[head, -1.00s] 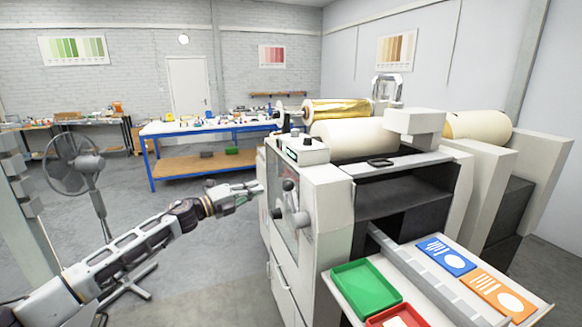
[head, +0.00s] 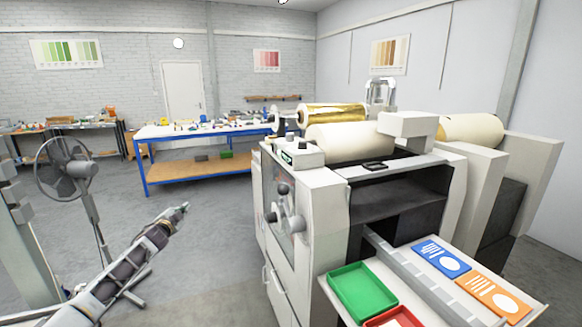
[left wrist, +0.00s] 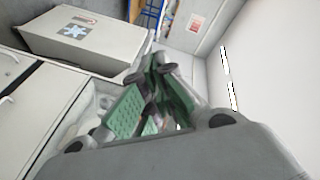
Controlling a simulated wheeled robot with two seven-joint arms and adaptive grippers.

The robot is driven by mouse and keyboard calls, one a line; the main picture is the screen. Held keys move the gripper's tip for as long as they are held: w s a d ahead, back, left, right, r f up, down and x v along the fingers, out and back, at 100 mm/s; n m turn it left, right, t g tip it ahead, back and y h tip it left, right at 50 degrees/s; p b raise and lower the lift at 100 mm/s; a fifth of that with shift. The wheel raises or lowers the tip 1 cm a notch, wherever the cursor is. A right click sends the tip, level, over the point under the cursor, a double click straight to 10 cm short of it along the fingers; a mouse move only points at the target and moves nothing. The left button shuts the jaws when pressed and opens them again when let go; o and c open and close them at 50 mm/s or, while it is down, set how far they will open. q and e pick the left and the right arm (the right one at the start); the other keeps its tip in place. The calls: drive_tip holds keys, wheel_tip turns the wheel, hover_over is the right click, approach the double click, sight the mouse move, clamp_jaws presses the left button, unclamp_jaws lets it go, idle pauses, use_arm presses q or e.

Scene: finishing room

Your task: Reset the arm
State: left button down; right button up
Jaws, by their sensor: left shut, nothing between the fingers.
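My left gripper (head: 180,210) is in the head view at the lower left, at the end of my left arm. It is shut and empty, in open space to the left of the white laminating machine (head: 330,205). In the left wrist view its green-padded fingers (left wrist: 155,95) are closed together. A clear gap of floor lies between the gripper and the machine's side with its lever (head: 285,208). My right gripper is in neither view.
A standing fan (head: 65,168) is close to the left arm. A blue-framed workbench (head: 210,132) stands behind. A green tray (head: 362,290), a red tray (head: 395,318), a blue card (head: 440,256) and an orange card (head: 492,296) lie at the machine's front. The middle floor is clear.

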use_arm(q)
drive_tip(key=s+a+f+n+g+y, duration=0.15)
drive_tip(key=s+f, duration=0.25)
drive_tip(key=f, duration=0.9)
drive_tip(key=s+f+n+g, duration=0.3)
drive_tip(key=s+f, duration=0.2)
drive_tip(key=f, duration=0.9)
drive_tip(key=s+d+f+n+g, duration=0.1)
drive_tip(key=s+d+f+g, duration=0.1)
drive_tip(key=s+f, duration=0.85)
drive_tip(key=s+d+f+n+g, duration=0.1)
drive_tip(key=s+d+f+g, duration=0.15)
drive_tip(key=s+f, duration=0.8)
drive_tip(key=s+d+f+n+g+h, duration=0.15)
drive_tip(key=s+d+f, duration=0.25)
drive_tip(key=s+f, duration=0.6)
drive_tip(key=s+d+f+g, duration=0.2)
drive_tip(key=s+d+f, duration=0.2)
drive_tip(key=s+f, duration=0.65)
drive_tip(key=s+d+f+g, duration=0.1)
drive_tip(key=s+d+f, duration=0.1)
drive_tip(key=s, duration=1.4)
drive_tip(key=s+d+f+g, duration=0.2)
drive_tip(key=s+d, duration=0.2)
drive_tip(key=s, duration=1.2)
drive_tip(key=shift+d+n+h, duration=0.2)
drive_tip(key=shift+n+h, duration=0.1)
